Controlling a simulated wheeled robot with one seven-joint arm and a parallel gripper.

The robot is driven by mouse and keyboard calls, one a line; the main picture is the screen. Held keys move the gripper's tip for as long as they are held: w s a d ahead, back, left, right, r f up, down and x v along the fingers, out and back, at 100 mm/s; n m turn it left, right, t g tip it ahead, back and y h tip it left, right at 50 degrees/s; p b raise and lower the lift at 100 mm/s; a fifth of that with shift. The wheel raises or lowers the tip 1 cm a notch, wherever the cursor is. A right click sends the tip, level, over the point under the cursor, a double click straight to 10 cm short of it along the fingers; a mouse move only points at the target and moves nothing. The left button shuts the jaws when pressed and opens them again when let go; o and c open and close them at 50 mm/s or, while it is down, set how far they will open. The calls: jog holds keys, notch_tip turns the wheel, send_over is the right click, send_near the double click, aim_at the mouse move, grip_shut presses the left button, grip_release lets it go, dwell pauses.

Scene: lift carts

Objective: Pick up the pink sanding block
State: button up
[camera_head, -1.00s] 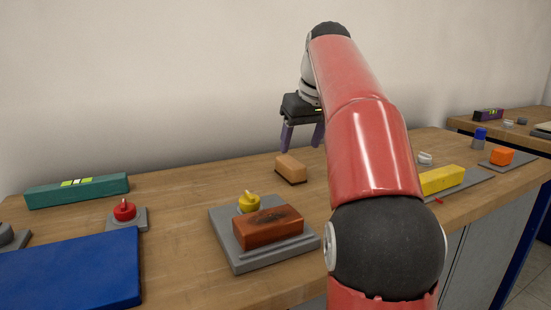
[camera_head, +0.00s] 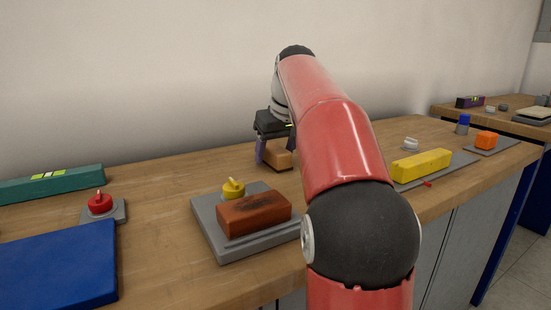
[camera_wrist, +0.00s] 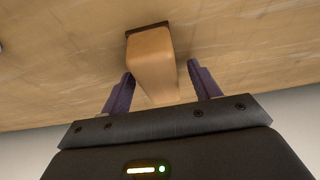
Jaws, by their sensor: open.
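The sanding block (camera_head: 279,160) is a tan-pink block with a dark brown underside, on the wooden bench near the wall. In the wrist view the block (camera_wrist: 152,62) lies between the two purple fingers, with a gap on each side. My gripper (camera_head: 274,150) is open around the block in the head view; one finger shows at its left and my arm hides part of the right. The open gripper also shows in the wrist view (camera_wrist: 160,84). Its fingertips reach partway along the block.
A grey plate (camera_head: 236,247) with a reddish-brown brick (camera_head: 253,213) and a yellow knob (camera_head: 233,189) stands in front. A teal level (camera_head: 50,184), red knob (camera_head: 100,204) and blue panel (camera_head: 60,268) lie left. A yellow block (camera_head: 421,165) lies right of my arm.

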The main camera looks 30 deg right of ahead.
aim_at(276, 148)
jog(key=shift+c, duration=0.4)
jog(key=c, duration=1)
jog(key=shift+r, duration=0.1)
notch_tip(276, 148, up, 10)
jog(key=p, duration=0.4)
jog(key=o, duration=0.4)
jog(key=shift+c, duration=1.4)
